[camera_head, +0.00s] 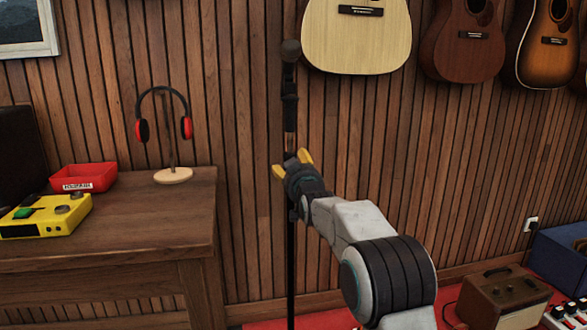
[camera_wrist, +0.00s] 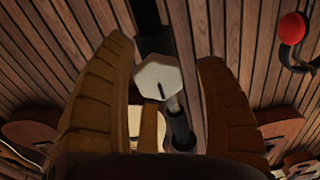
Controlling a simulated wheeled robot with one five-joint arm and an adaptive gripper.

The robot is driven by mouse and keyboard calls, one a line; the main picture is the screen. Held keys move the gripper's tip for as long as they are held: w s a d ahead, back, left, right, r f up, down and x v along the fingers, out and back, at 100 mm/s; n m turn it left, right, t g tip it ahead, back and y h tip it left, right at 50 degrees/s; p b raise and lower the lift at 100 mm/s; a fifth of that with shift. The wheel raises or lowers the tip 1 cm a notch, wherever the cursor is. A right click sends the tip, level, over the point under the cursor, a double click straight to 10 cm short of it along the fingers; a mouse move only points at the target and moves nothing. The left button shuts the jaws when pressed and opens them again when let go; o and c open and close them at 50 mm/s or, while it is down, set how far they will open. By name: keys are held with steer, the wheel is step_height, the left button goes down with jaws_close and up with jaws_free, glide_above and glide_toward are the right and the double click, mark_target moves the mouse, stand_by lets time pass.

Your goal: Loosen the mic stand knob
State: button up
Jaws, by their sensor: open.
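The mic stand (camera_head: 291,270) is a thin black pole with a microphone (camera_head: 290,50) at its top, in front of the wood wall. My gripper (camera_head: 291,163) is at the pole, below the microphone, with its yellow fingers spread. In the wrist view, the pale grey, many-sided knob (camera_wrist: 158,80) with a dark slot lies between the two fingers of my gripper (camera_wrist: 163,52). Gaps show on both sides of the knob, and neither finger appears to touch it. The dark pole (camera_wrist: 148,25) runs behind the knob. In the head view, my gripper hides the knob.
A wooden desk (camera_head: 130,215) stands left of the pole with red headphones on a stand (camera_head: 173,175), a red tray (camera_head: 84,178) and a yellow device (camera_head: 45,217). Guitars (camera_head: 357,45) hang at the upper right. A brown amplifier (camera_head: 505,292) sits on the floor at right.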

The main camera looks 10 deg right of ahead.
steer(key=shift+w, duration=0.15)
steer(key=shift+r, duration=0.15)
steer(key=c, duration=1.2)
